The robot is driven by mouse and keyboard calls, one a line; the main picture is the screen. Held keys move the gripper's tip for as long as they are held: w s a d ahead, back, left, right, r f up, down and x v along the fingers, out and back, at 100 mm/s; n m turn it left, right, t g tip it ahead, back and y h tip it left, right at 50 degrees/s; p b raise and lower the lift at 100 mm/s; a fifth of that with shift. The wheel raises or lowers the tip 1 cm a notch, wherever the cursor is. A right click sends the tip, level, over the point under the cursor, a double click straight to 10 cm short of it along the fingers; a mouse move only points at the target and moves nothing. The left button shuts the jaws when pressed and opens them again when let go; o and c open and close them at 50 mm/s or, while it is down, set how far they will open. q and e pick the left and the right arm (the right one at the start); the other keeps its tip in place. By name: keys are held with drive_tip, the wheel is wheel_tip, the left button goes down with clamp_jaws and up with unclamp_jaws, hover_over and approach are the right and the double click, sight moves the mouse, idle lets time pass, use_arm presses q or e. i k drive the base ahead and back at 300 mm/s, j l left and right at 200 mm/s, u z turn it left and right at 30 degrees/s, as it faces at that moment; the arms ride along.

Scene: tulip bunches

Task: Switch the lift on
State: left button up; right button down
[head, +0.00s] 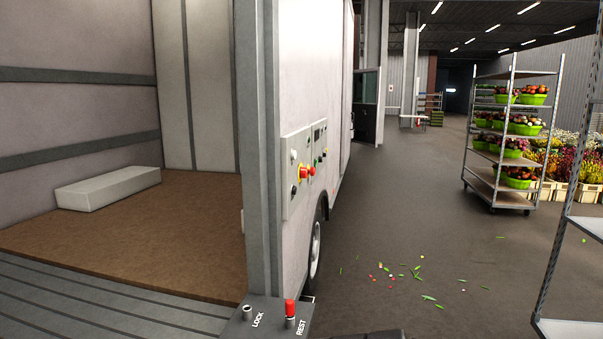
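A grey control panel (291,204) is fixed to the outer side wall of the white truck (310,75), just right of the rear corner post. It has a red emergency-type knob on yellow (302,172), another red knob (311,171) beside it, and several small knobs and lights. A second panel section (320,128) adjoins it on the right. The panel is seen at a steep angle, so its labels and switch positions cannot be read. A grey ribbed plate (100,305) lies at the truck's open rear. Neither of my grippers is in view.
A bracket (262,326) at the post's foot has an open LOCK socket and a red-topped pin at REST. A white block (108,188) lies inside the truck. Flower trolleys (508,135) stand right. Scattered leaves and petals (400,275) lie on otherwise clear floor.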

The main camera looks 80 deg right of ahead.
sight(303, 171)
drive_tip(key=z, duration=2.6)
drive_tip(key=i+l+u, duration=0.2)
drive_tip(key=u, duration=0.15)
drive_tip(key=i+l+u, duration=0.7)
drive_tip(key=k+j, duration=0.05)
drive_tip(key=k, duration=0.05)
